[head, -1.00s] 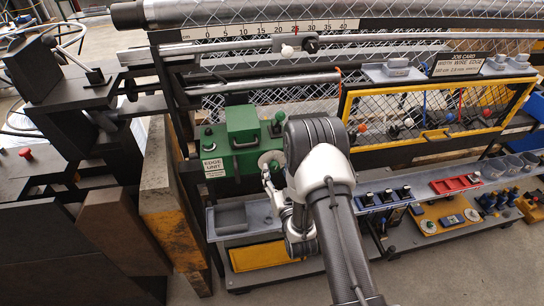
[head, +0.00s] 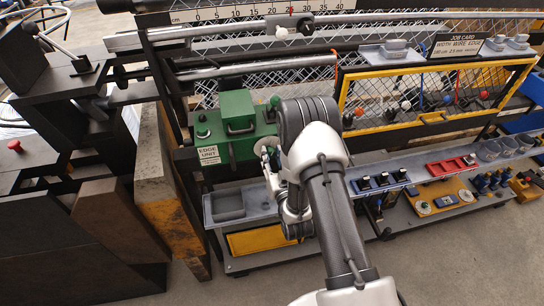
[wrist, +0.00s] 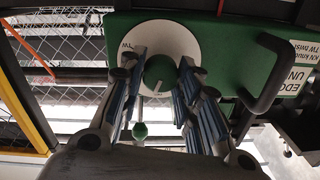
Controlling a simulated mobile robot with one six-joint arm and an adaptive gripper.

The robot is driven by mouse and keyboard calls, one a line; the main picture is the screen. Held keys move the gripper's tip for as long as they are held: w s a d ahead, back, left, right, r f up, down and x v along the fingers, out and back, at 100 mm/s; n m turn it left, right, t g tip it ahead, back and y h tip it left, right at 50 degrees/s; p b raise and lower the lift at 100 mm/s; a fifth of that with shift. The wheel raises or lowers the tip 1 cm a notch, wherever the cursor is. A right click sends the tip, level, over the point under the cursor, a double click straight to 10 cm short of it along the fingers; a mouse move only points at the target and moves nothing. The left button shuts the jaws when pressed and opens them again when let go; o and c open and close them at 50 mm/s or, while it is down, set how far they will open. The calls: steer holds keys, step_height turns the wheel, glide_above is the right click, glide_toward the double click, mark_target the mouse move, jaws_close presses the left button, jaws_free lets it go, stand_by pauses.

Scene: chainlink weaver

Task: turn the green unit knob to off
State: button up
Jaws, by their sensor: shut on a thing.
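The green edge unit (head: 238,108) sits on the machine frame left of centre in the head view. In the wrist view, its green knob (wrist: 160,71) stands in front of a round white dial (wrist: 160,38), with a short white mark near the knob's lower edge. My gripper (wrist: 161,76) has its blue-padded fingers on either side of the knob and is shut on it. In the head view my arm hides most of the knob, and only part of the white dial shows beside the gripper. The dial's lettering is mostly hidden.
A black handle (wrist: 262,75) sticks out of the unit close to the right-hand finger. A grey tray shelf (head: 229,204) lies below the unit. A yellow-framed mesh guard (head: 440,85) stands to the right. A wooden beam (head: 160,180) stands at the left.

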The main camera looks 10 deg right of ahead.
steer(key=c, duration=0.3)
steer(key=n+b, duration=0.2)
steer(key=shift+f+b, duration=0.15)
steer(key=shift+b, duration=0.2)
steer(key=shift+r+n+b, duration=0.2)
steer(key=shift+n+b, duration=0.55)
steer(key=shift+n, duration=0.25)
steer(key=o, duration=1)
steer(key=shift+o, duration=0.2)
steer(key=s, duration=0.7)
steer(key=shift+s, duration=0.25)
